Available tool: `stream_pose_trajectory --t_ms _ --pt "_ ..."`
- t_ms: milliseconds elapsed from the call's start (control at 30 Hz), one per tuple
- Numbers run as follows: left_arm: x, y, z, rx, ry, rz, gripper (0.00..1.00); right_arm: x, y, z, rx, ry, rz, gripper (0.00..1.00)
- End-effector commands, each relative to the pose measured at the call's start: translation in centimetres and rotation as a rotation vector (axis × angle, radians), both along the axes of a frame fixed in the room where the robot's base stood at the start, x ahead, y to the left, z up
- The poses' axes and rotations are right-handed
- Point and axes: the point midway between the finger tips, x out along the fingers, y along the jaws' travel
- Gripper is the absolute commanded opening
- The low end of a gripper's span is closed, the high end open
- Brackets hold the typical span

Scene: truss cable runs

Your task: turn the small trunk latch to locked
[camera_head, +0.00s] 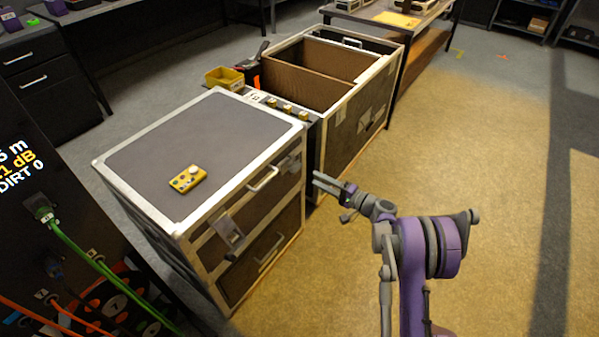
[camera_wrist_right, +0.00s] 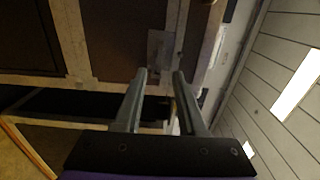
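The small trunk (camera_head: 150,150) is the closed grey-topped case with pale metal edges, at the left in the head view. One latch plate (camera_head: 228,232) is on its front face near the left corner. Another latch (camera_head: 288,164) is near the right corner, partly blurred. My right gripper (camera_head: 318,181) is beside the trunk's right end, pointing left, apart from it as far as I can tell. In the right wrist view its two fingers (camera_wrist_right: 159,74) are apart with nothing between them. The latch's setting is too small to tell. My left gripper is out of view.
A yellow device (camera_head: 187,180) lies on the trunk lid. A larger open case (camera_head: 368,100) stands behind, with a yellow bin (camera_head: 224,78) near it. A black panel with cables (camera_head: 40,190) is at the left. The floor (camera_head: 480,150) at right is clear.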

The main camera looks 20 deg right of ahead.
Motion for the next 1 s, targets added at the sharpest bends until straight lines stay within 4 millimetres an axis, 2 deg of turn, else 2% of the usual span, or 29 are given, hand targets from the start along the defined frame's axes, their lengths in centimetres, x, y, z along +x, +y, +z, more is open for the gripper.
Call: stream_pose_trajectory --t_ms 200,400,567,833,867,1000 --pt "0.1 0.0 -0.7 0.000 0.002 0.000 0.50 3.4 2.8 -0.1 -0.001 0.001 0.003 0.40" --pt "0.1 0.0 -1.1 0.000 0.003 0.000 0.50 5.7 4.5 -0.1 -0.001 0.001 0.001 0.40" --pt "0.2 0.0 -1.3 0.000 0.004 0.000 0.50 6.5 5.1 0.0 -0.001 0.001 0.000 0.40" --pt "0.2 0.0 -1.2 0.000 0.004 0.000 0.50 6.6 5.2 0.0 -0.002 0.001 0.000 0.40" --pt "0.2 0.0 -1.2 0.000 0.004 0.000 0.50 6.6 5.2 0.0 -0.002 0.001 0.000 0.36" --pt "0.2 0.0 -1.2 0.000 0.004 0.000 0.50 6.5 5.1 0.0 -0.002 0.001 0.000 0.11"
